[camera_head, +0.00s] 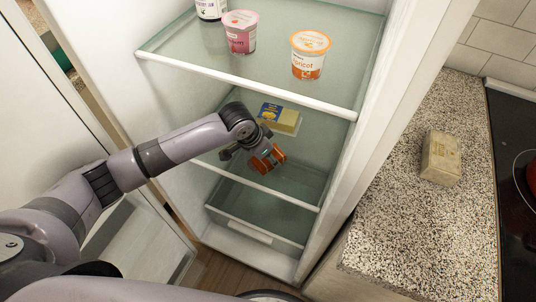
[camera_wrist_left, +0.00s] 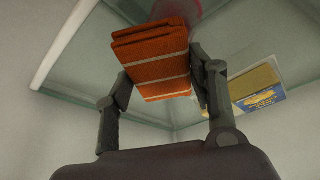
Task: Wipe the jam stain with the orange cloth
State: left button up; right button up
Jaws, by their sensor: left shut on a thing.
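My left gripper (camera_head: 262,158) reaches into the open fridge, below the top shelf and just in front of the butter pack. It is shut on the folded orange cloth (camera_head: 270,161). In the left wrist view, the cloth (camera_wrist_left: 155,62), with pale stripes, sits between the two fingers (camera_wrist_left: 160,88). A blurred pinkish-red patch (camera_wrist_left: 182,8) shows behind the cloth at the top of that view; I cannot tell whether it is the jam stain or a cup seen through glass. No jam stain shows clearly in the head view. My right gripper is not in view.
The butter pack (camera_head: 280,117) lies close behind the gripper. A pink cup (camera_head: 241,32), an apricot cup (camera_head: 310,54) and a dark jar (camera_head: 210,8) stand on the glass top shelf (camera_head: 270,75). A beige block (camera_head: 440,158) lies on the speckled counter (camera_head: 410,230).

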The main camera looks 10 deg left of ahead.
pick_arm(q)
jog(key=shift+f+b, duration=0.3)
jog(key=shift+f, duration=0.65)
dwell(0.6)
jog(key=shift+a, duration=0.1)
